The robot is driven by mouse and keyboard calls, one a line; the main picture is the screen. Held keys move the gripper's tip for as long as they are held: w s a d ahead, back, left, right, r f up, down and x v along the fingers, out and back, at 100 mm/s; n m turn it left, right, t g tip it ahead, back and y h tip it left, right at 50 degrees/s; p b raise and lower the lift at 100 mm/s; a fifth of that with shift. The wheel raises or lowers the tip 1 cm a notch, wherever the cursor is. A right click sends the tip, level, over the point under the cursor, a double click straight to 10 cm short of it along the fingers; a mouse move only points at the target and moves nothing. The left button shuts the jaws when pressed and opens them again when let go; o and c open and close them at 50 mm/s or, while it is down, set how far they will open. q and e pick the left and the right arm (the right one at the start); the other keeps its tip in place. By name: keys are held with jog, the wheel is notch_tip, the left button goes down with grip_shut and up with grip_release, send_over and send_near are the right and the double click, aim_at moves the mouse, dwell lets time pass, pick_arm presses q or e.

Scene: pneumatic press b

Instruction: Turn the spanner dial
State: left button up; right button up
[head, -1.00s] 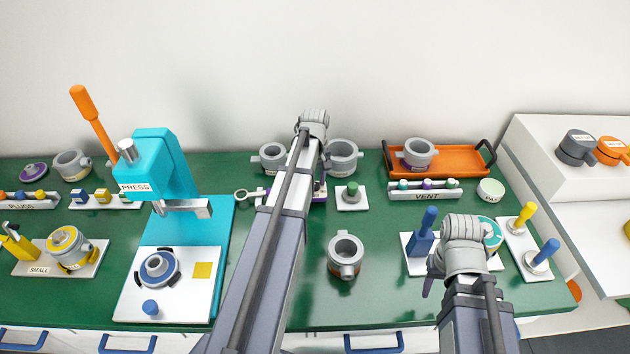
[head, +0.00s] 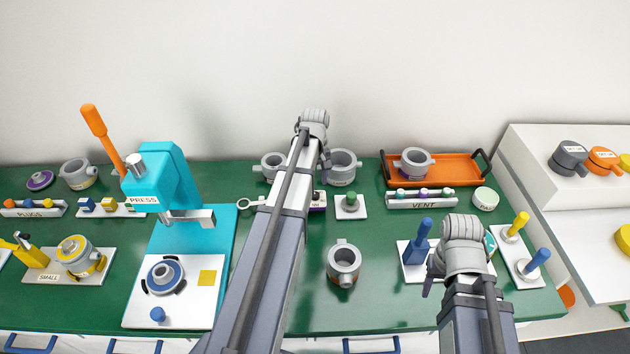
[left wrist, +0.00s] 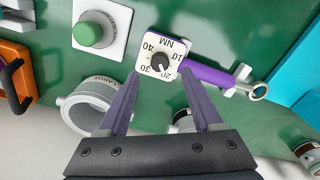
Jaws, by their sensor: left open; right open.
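The spanner shows in the left wrist view with a purple handle (left wrist: 205,75), a metal ring end (left wrist: 258,91) and a square white dial plate (left wrist: 150,45). The plate is marked NM with numbers from 10 to 40 around a dark knob (left wrist: 161,61). My left gripper (left wrist: 160,78) is open, its two purple fingers apart and pointing towards the dial, with nothing between them. In the head view my left arm hides most of the spanner; its ring end (head: 244,204) shows. My right gripper (head: 429,283) is over the right of the bench, mostly hidden by its own wrist.
A green-knobbed block (head: 350,204) and grey ring housings (head: 342,166) stand close to the spanner. The teal press (head: 160,180) is at left. Near my right gripper are a blue-handled stand (head: 418,245) and the vent rack (head: 421,203). Green bench shows around the front housing (head: 344,262).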

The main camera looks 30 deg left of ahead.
aim_at(315, 194)
pick_arm(q)
notch_tip(315, 194, up, 3)
jog(key=shift+r+p, duration=0.2)
jog(key=shift+p, duration=0.95)
pick_arm(e)
notch_tip(315, 194, up, 3)
jog(key=shift+r, duration=0.15)
pick_arm(q)
jog(key=shift+f, duration=0.1)
jog(key=shift+d, duration=0.1)
jog(key=s+d+m, duration=0.5)
jog(key=d, duration=0.5)
jog(key=s+d+m, duration=0.5)
jog(key=s+d, duration=0.1)
jog(key=d, duration=0.4)
jog(key=s+d+m+y, duration=0.1)
jog(key=s+d+m, duration=0.4)
jog(key=d, duration=0.5)
jog(key=shift+s, duration=0.4)
